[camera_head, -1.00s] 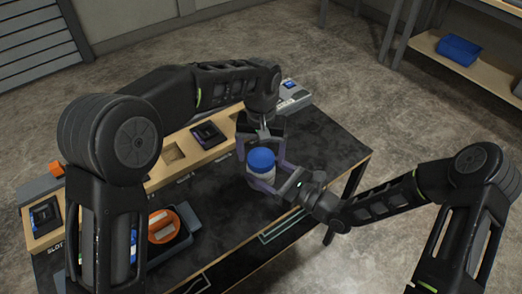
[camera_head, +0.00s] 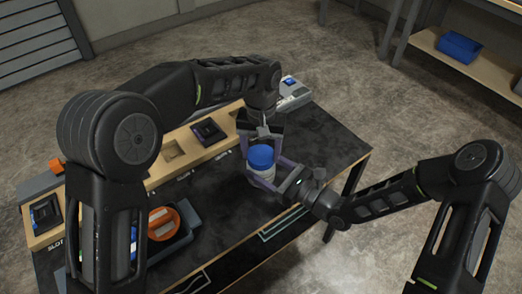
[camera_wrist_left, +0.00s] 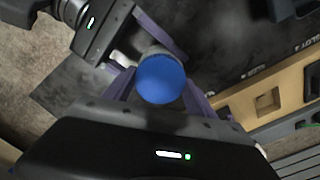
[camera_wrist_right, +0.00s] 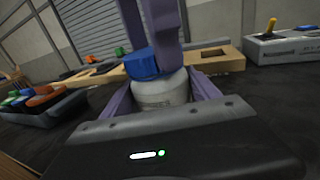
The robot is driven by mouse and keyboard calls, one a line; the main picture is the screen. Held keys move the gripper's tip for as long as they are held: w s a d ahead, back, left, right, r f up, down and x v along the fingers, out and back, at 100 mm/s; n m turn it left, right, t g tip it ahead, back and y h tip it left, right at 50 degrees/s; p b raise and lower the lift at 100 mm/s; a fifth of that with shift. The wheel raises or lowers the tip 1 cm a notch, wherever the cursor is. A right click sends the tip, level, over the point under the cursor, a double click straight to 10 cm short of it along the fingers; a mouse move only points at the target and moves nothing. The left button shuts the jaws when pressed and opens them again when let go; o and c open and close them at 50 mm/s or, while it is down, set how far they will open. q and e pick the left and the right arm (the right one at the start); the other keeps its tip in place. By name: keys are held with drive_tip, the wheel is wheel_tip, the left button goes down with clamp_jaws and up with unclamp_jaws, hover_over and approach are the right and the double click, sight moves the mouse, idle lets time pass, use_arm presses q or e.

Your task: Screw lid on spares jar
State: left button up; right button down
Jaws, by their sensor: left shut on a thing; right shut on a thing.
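The spares jar (camera_wrist_right: 165,93) is a squat whitish jar, upright at the right part of the table. The blue lid (camera_head: 261,157) sits at its top; in the right wrist view the lid (camera_wrist_right: 143,64) looks slightly tilted and off-centre. I cannot tell whether its thread is engaged. My left gripper (camera_wrist_left: 160,85) comes from above and is shut on the lid, its purple fingers on either side. My right gripper (camera_wrist_right: 162,95) comes from the right and is shut on the jar's body. The jar's underside is hidden.
A wooden slotted rail (camera_head: 150,180) with dark modules runs along the table's far side. A grey bin (camera_head: 185,225) with an orange round part stands at left. A grey console box (camera_head: 293,95) stands at the back. The dark tabletop (camera_head: 330,150) is clear at right.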

use_arm(q)
drive_tip(key=shift+m, duration=0.7)
drive_tip(key=o, duration=1.5)
drive_tip(key=shift+o, duration=0.2)
drive_tip(key=shift+r, duration=0.15)
drive_tip(key=shift+r, duration=2.15)
drive_tip(key=shift+r+n, duration=0.8)
drive_tip(key=shift+r, duration=0.95)
drive_tip(key=shift+c, duration=0.3)
drive_tip(key=shift+f, duration=0.1)
